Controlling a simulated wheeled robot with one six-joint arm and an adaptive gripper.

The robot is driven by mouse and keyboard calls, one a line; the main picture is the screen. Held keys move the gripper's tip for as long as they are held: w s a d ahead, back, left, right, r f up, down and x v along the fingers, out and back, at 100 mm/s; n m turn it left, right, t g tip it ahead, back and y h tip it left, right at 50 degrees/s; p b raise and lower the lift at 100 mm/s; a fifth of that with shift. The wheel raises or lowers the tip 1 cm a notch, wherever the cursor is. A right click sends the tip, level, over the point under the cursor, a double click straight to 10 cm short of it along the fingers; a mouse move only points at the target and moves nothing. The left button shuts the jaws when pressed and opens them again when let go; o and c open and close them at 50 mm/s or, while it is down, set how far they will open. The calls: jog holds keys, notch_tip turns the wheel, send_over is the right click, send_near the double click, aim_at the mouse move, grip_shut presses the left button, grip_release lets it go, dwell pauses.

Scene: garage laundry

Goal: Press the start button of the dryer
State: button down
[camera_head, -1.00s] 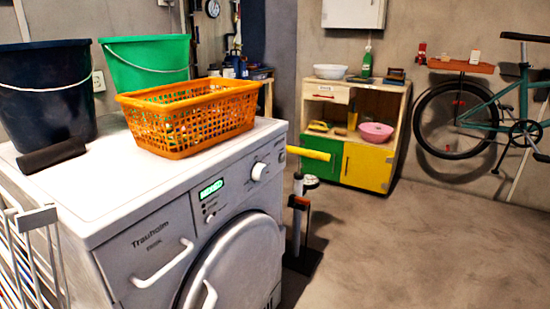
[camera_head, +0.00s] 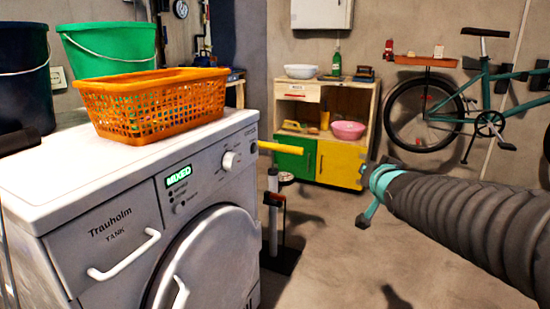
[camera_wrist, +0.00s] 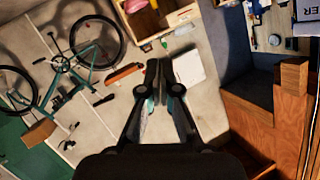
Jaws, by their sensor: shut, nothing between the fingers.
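The white dryer (camera_head: 110,222), marked Trauholm, stands at the left in the head view. Its front panel has a lit green display (camera_head: 178,177) reading MIXED, a round white knob (camera_head: 231,160) and small buttons (camera_head: 180,208) below the display. I cannot tell which of these is the start button. Its round door (camera_head: 215,255) looks shut. My gripper (camera_wrist: 158,70) shows in the wrist view with its fingers together and empty. It is apart from everything there, and the dryer is not recognisable in that view.
A cabinet (camera_head: 288,105) and a bicycle (camera_head: 480,120) are behind. Floor between is open.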

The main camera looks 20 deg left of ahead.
aim_at(255, 149)
jog(key=w+a+f+y+b, duration=0.1)
jog(key=w+a+y, duration=0.2)
jog(key=a, duration=0.6)
jog(key=w+a+n+y+b, duration=0.1)
jog(key=w+a+y, duration=0.2)
jog(key=a, duration=0.7)
jog(key=shift+w+a+f+t+y+b, duration=0.2)
jog(key=shift+f+t+y+b, duration=0.15)
jog(key=shift+y, duration=0.55)
jog(key=a, duration=0.8)
jog(key=shift+w+a, duration=0.3)
jog(key=shift+w, duration=0.05)
jog(key=shift+a, duration=0.1)
jog(key=shift+a, duration=0.3)
